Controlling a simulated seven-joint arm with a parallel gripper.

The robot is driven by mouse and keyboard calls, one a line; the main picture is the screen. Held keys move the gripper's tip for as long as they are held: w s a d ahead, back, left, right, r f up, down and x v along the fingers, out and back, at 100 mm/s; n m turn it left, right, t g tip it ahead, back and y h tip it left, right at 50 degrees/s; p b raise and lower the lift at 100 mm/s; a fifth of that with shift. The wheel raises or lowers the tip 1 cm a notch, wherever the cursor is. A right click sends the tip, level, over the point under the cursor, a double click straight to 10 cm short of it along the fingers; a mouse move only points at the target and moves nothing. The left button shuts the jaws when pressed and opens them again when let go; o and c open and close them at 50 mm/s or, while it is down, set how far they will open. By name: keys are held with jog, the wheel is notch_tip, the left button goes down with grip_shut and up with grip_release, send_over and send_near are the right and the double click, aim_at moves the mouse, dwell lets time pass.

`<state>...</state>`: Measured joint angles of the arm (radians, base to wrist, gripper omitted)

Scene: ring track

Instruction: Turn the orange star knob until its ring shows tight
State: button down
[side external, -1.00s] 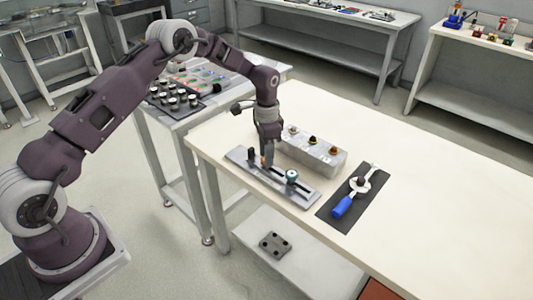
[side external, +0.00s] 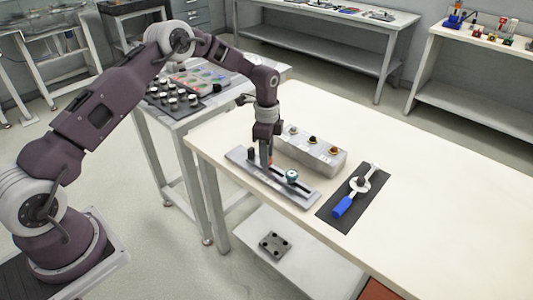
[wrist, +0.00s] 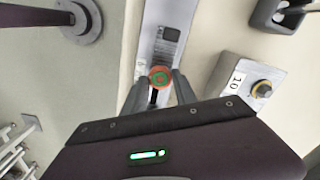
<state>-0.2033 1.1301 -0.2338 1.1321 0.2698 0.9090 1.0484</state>
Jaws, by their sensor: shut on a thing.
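The orange star knob (wrist: 160,77) stands on the long grey slotted plate (wrist: 169,22) in the wrist view, with a green ring on its top. In the side view only a small orange part (side external: 270,161) shows beneath my gripper. My gripper (wrist: 159,84) is shut on the knob, one finger on each side, pointing down from above. A dark slot runs from the knob toward my gripper. The fingers and palm hide part of the plate.
On the plate, a teal knob (side external: 292,175) stands right of my gripper and a black post (side external: 251,154) left. A grey block with several knobs (side external: 318,158) stands close behind. The table's right side is clear.

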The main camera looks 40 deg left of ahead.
jog(key=shift+w+r, duration=0.2)
jog(key=c, duration=1.2)
grip_release()
jog(key=shift+o, duration=1)
jog(key=shift+s+f, duration=0.1)
jog(key=shift+s, duration=0.05)
notch_tip(320, 180, up, 7)
jog(key=shift+r, duration=0.1)
